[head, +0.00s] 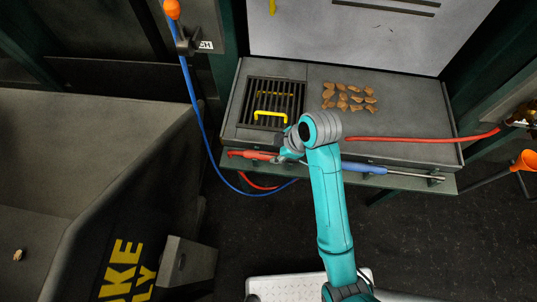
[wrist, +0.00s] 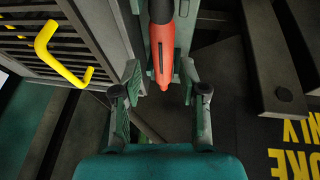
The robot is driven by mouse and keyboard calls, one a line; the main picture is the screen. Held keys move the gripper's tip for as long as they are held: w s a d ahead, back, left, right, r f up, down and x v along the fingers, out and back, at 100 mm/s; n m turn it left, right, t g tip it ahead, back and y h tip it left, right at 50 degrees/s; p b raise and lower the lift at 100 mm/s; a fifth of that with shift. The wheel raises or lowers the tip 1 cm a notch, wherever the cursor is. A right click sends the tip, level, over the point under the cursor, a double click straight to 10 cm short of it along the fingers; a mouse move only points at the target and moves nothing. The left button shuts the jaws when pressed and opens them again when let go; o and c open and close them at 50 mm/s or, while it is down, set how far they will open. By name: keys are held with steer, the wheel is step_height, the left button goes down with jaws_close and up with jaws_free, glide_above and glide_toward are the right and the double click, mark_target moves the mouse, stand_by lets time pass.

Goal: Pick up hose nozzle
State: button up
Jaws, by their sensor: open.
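A red nozzle-like tool (head: 248,154) lies along the front ledge of the grey bench, left of my gripper. In the wrist view its red body (wrist: 162,45) enters from the top, with its tapered end between my fingers. My gripper (wrist: 159,80) is open, a finger on each side of that end, with gaps showing. In the head view my gripper (head: 284,157) is at the ledge, partly hidden by my wrist. A blue-handled tool (head: 364,168) with a metal rod lies on the same ledge to the right. I cannot tell which one the task names.
The bench holds a dark grate (head: 288,92) with a yellow handle (head: 270,116) and several brown pieces (head: 349,97). A red hose (head: 420,139) crosses the bench top. A blue hose (head: 196,105) hangs at left and loops under the ledge. Dark floor in front is open.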

mark_target(270, 156)
steer(key=shift+x, duration=2.55)
steer(key=shift+s+a, duration=0.15)
jaws_close()
